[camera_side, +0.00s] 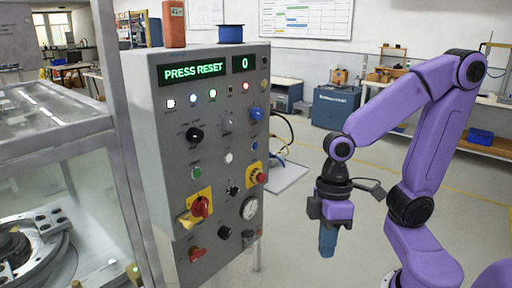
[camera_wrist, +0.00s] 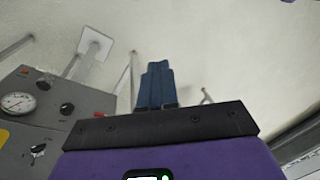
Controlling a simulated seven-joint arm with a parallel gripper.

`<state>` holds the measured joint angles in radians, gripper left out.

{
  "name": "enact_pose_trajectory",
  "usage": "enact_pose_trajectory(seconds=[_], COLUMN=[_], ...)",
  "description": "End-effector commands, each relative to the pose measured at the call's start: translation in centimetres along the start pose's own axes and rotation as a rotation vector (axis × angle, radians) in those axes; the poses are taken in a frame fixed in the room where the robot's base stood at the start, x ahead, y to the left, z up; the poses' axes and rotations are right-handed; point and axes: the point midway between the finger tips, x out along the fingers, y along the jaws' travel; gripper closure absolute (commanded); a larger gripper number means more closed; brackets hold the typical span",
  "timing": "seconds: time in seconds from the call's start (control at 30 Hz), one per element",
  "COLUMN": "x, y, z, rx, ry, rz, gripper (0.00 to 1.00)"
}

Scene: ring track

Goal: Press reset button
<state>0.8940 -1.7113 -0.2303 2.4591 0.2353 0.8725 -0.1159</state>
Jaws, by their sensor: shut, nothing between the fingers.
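A grey control box (camera_side: 190,120) stands left of my gripper in the side view, its display (camera_side: 191,72) reading "PRESS RESET". Its face carries a blue button (camera_side: 256,113), a white button (camera_side: 228,157), a green button (camera_side: 197,173) and red knobs on yellow plates (camera_side: 200,207). The labels are too small to tell which one is the reset button. My gripper (camera_side: 327,250) points down, to the right of the box and apart from it. Its blue fingers (camera_wrist: 157,72) are together and empty in the wrist view. Part of the box (camera_wrist: 45,110) shows there at the left.
A glass-walled enclosure (camera_side: 70,150) with a round fixture stands left of the box. A gauge (camera_side: 249,208) and dark knobs (camera_side: 195,134) share the panel. An orange block (camera_side: 173,24) and a blue spool (camera_side: 231,34) sit on top. Open floor lies between box and arm.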

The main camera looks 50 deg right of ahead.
Motion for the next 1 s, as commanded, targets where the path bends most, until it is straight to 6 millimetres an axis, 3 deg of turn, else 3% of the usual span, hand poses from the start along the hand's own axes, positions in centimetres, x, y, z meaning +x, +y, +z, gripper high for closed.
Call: enact_pose_trajectory(seconds=[0.27,0.47,0.77,1.0], x=[-0.8,-1.9,-4.0,-6.1], y=[3.4,7.2,15.3,23.2], z=[-3.8,-6.2,-8.2,-7.3], rx=[0.323,0.549,0.889,1.159], ry=[0.112,0.229,0.446,0.648], rz=[-0.144,-0.227,-0.308,-0.329], gripper=[1.00,1.00,1.00,1.00])
